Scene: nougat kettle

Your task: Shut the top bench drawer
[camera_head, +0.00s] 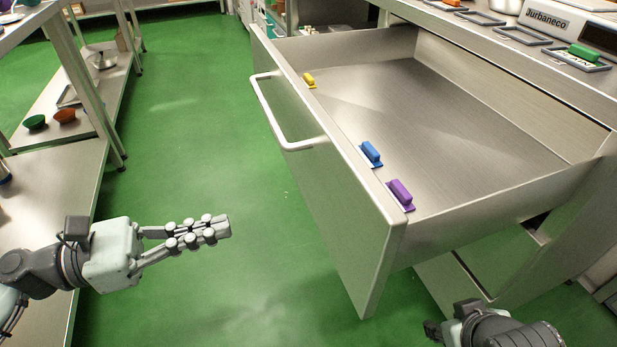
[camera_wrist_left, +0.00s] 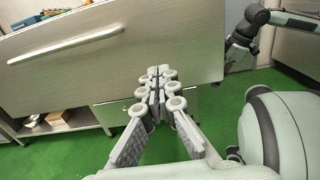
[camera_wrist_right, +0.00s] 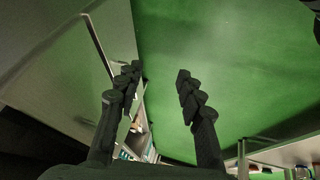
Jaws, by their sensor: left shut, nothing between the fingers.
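The top bench drawer (camera_head: 385,205) stands pulled far out, its inside showing. Its front panel carries a bar handle (camera_head: 272,120). Inside against the front wall sit a yellow block (camera_head: 309,79), a blue block (camera_head: 371,153) and a purple block (camera_head: 400,192). My left gripper (camera_head: 222,228) is shut and empty, to the left of the drawer front and apart from it. In the left wrist view the front panel (camera_wrist_left: 190,50) and handle (camera_wrist_left: 70,48) show beyond the shut fingers (camera_wrist_left: 160,75). My right gripper (camera_wrist_right: 158,75) is open and empty in its wrist view; the head view shows it only partly, below the drawer.
The steel bench top (camera_head: 480,45) holds several grey frames and a green block (camera_head: 584,53). Another steel bench (camera_head: 55,180) stands at left, with a green bowl (camera_head: 35,122) and a brown bowl (camera_head: 65,116) on a shelf. The green floor between is clear.

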